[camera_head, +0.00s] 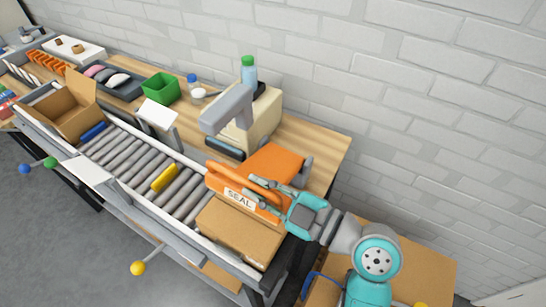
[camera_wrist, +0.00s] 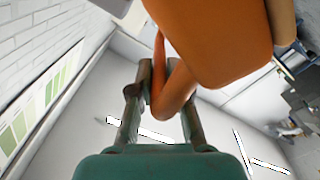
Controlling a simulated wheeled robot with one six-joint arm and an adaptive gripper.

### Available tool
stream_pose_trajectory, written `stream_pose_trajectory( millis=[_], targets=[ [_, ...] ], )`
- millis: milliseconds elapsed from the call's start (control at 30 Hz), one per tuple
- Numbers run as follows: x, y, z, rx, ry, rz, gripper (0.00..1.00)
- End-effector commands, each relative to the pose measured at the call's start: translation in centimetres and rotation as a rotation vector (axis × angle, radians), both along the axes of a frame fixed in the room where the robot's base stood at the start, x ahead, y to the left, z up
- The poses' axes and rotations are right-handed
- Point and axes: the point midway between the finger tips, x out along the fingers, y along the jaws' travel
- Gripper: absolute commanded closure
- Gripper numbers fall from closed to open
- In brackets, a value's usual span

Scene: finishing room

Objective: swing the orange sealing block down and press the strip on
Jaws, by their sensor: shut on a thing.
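The orange sealing block (camera_head: 275,163) is at the right end of the roller conveyor, with a white SEAL label on its front. It is above the far side of a closed brown carton (camera_head: 237,232); I cannot tell whether they touch. My gripper (camera_head: 258,192) reaches in from the right and is shut on the block's orange handle. In the wrist view the block (camera_wrist: 215,40) fills the upper middle, and its curved handle (camera_wrist: 180,103) passes between the fingers of my gripper (camera_wrist: 158,72). The strip cannot be made out.
A beige machine with a grey arm (camera_head: 228,108) stands behind the rollers (camera_head: 140,160). A yellow piece (camera_head: 164,178) lies on the rollers. An open carton (camera_head: 68,110), a green bin (camera_head: 160,88) and a bottle (camera_head: 249,72) are farther left and back. A brick wall stands behind the bench.

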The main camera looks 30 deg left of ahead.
Motion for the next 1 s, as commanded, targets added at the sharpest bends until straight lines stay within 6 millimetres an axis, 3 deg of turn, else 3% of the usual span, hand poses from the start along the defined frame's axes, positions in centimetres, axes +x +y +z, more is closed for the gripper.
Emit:
stream_pose_trajectory(
  millis=[100, 433, 1000],
  targets=[
    [-1.3, 0.0, -2.1, 0.004, -0.087, -0.004, 1.0],
    [-2.9, 0.1, -5.9, 0.004, -0.081, -0.006, 1.0],
    [-3.3, 0.2, -7.2, 0.006, -0.083, -0.005, 1.0]
  ],
)
